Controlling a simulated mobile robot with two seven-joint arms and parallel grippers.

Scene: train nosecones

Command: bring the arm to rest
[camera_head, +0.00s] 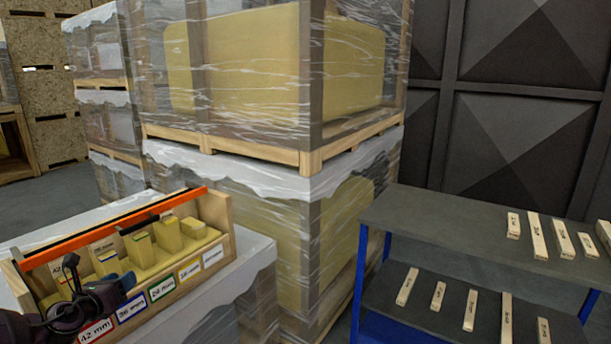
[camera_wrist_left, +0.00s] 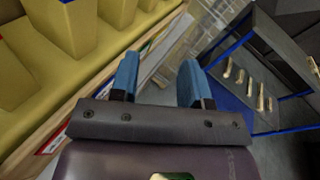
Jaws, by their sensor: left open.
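My left gripper (camera_head: 128,284) is at the lower left in the head view, in front of the wooden box (camera_head: 222,216) with the labelled slots. In the left wrist view my left gripper (camera_wrist_left: 158,82) shows its two blue fingers apart, with nothing between them. Yellow blocks (camera_head: 167,234) stand in the box behind and beside the gripper, and they also show at the upper left of the left wrist view (camera_wrist_left: 68,22). I cannot tell whether the gripper touches the box. My right gripper is not in view.
The box stands on a white-topped wrapped stack (camera_head: 255,262). An orange bar (camera_head: 110,229) runs along the box's top. Tall wrapped pallets (camera_head: 285,160) stand behind. At right, a dark two-level shelf (camera_head: 440,220) with a blue frame bears several labelled wooden sticks (camera_head: 538,236).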

